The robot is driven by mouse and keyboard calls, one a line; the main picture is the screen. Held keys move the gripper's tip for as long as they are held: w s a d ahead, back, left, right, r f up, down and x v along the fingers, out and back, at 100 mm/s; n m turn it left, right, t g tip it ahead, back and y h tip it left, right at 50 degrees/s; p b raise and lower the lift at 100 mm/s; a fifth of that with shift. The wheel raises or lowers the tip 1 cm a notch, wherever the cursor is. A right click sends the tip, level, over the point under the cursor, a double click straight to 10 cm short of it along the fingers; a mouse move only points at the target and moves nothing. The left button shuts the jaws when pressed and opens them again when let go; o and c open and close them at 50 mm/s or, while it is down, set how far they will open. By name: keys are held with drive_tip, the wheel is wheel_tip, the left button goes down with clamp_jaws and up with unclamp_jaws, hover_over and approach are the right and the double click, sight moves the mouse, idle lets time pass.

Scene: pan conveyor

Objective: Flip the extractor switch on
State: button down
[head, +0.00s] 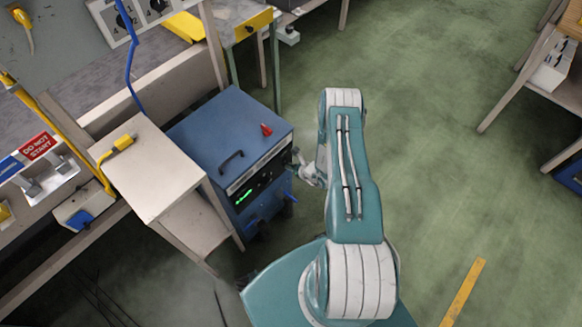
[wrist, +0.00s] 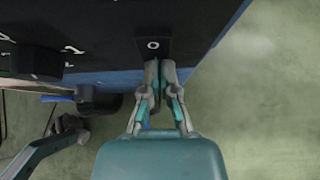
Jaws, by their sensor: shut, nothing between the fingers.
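The blue machine (head: 215,125) stands left of my arm in the head view, with a dark front panel (head: 262,178) and a green lit display. In the wrist view the dark panel (wrist: 100,25) fills the top. A small black switch (wrist: 153,46) with a white O mark sits near the panel's right edge. My gripper (wrist: 160,64) is shut and empty, its fingertips right at the switch's lower edge. I cannot tell whether they touch it. In the head view my gripper (head: 298,158) is small, close to the panel's right side, and its fingertips are unclear.
A dark round knob (wrist: 36,62) is left of the switch in the wrist view. A beige stand (head: 145,170) with a yellow plug is left of the machine. A red item (head: 266,129) lies on the machine's top.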

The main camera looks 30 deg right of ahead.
drive_tip(key=shift+w+a, duration=0.15)
drive_tip(key=shift+r, duration=0.85)
